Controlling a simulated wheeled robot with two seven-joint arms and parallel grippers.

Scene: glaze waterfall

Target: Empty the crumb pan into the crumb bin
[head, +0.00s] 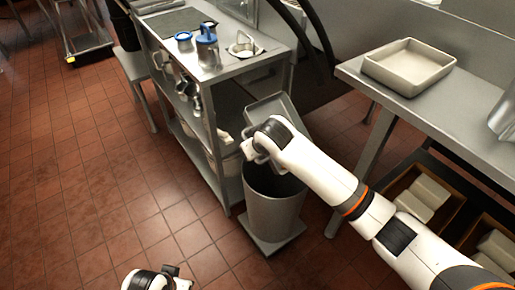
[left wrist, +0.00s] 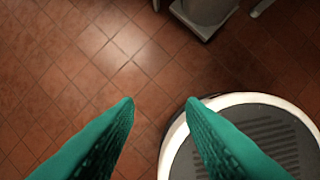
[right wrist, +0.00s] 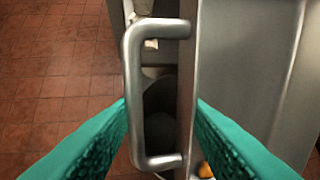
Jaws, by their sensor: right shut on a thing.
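The crumb pan (head: 270,106) is a grey metal pan in the head view, held tilted above the crumb bin (head: 272,212). The bin is a grey, dark-mouthed bin on the floor beside the shelf unit. My right gripper (head: 254,153) is shut on the pan's handle. In the right wrist view the metal handle (right wrist: 136,95) stands between the green fingers, with the pan's wall (right wrist: 245,60) to the right. The pan's contents are mostly hidden; a small orange bit (right wrist: 205,170) shows at the bottom edge. My left gripper (left wrist: 160,102) is open and empty above the floor.
A metal shelf unit (head: 228,70) stands left of the bin, bearing a blue-lidded jug (head: 207,48) and other items. A counter on the right holds a beige tray (head: 410,65). Boxes (head: 425,195) sit under it.

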